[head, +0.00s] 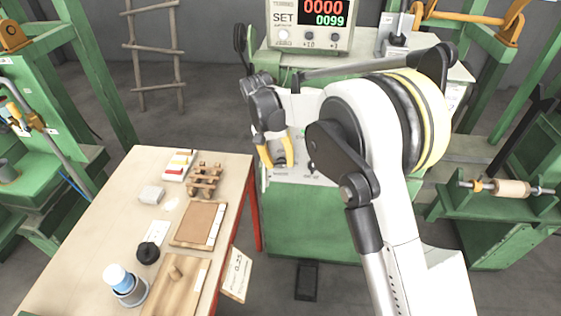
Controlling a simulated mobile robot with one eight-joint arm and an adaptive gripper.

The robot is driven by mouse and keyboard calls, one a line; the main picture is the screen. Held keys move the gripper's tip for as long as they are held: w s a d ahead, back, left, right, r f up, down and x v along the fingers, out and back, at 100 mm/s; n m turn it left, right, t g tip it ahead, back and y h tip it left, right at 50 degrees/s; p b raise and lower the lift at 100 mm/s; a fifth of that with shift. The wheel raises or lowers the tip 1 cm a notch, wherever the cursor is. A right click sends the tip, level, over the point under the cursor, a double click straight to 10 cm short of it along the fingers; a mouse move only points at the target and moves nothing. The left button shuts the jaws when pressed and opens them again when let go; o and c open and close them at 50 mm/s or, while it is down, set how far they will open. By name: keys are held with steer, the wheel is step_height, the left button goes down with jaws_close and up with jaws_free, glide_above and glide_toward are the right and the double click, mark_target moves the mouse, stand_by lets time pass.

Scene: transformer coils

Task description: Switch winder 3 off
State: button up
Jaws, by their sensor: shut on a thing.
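A green winder (310,220) stands in the middle, with a pale front panel (310,178). On top sits its counter box (312,22), with a lit display reading 0000 in red and 0099 in green. No winder number is readable. My gripper (277,158), with yellow fingers, is at the left part of the front panel. Its fingers are shut around a small grey part (281,151) there, which looks like the switch. The fingers hide much of it, so its setting cannot be read. My white arm covers the right side of the panel.
A wooden table (110,220) at left holds a cup (120,280), several small blocks and boards. A paper tag (236,275) hangs at its right edge. Other green machines stand at the left (50,170) and right (500,225). A ladder (157,60) leans behind.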

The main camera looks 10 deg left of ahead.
steer(key=h, duration=0.1)
steer(key=n+h, duration=0.1)
steer(key=h, duration=0.2)
steer(key=shift+a+f+n+t+b, duration=0.25)
steer(key=shift+n+t+b, duration=0.05)
steer(key=shift+n, duration=0.1)
steer(key=h+b, duration=0.1)
steer(key=n+t+h, duration=0.1)
steer(key=h, duration=0.1)
steer(key=shift+s+a+f+n+b, duration=0.1)
steer(key=shift+a+f+n+b, duration=0.1)
steer(key=shift+n+b, duration=0.15)
steer(key=n+t+h+b, duration=0.1)
steer(key=h, duration=0.1)
steer(key=n+t+h+b, duration=0.1)
steer(key=h+b, duration=0.1)
steer(key=shift+s+f+n+t, duration=0.1)
steer(key=shift+f+n+t, duration=0.15)
steer(key=shift+t, duration=0.15)
steer(key=shift+r+n+t+h+b, duration=0.1)
steer(key=shift+n+t+h+b, duration=0.45)
steer(key=shift+h+b, duration=0.35)
steer(key=shift+d, duration=0.1)
steer(key=o, duration=1.2)
steer(key=shift+c, duration=0.2)
steer(key=shift+r, duration=0.1)
